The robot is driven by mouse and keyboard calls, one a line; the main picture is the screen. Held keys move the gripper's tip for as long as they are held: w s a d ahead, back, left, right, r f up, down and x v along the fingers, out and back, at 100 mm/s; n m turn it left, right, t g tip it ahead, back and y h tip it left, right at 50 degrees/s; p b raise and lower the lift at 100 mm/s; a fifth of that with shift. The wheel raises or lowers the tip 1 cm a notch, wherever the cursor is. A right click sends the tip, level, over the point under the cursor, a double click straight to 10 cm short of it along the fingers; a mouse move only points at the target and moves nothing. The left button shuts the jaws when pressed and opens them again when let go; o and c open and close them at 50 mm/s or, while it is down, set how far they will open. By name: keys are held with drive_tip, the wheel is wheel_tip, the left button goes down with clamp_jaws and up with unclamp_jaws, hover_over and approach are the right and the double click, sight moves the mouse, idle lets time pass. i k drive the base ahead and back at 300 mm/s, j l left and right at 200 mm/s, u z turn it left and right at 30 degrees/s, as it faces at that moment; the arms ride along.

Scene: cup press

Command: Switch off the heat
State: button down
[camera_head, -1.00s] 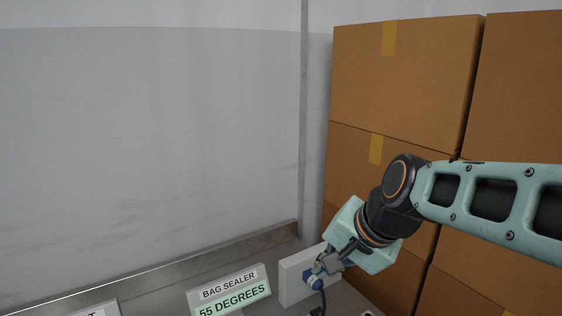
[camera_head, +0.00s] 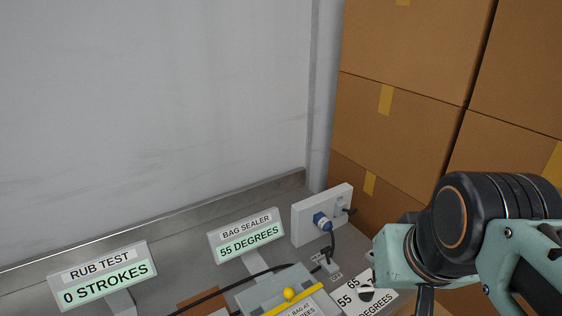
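The bag sealer (camera_head: 262,289) is a grey device with a yellow bar and a yellow ball, cut off by the bottom edge. Its display (camera_head: 248,237) reads 55 DEGREES. A small switch-like piece (camera_head: 327,262) sits on the bench below.
A RUB TEST display (camera_head: 105,279) reading 0 STROKES stands at the left. Stacked cardboard boxes (camera_head: 400,120) rise behind and beside my arm at the right. A dark cable (camera_head: 240,285) crosses the steel bench. Open space lies above the bench at the left.

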sight(324, 251)
drive_tip(key=l+u, duration=0.1)
drive_tip(key=u, duration=3.5)
drive_tip(key=k+l, duration=0.4)
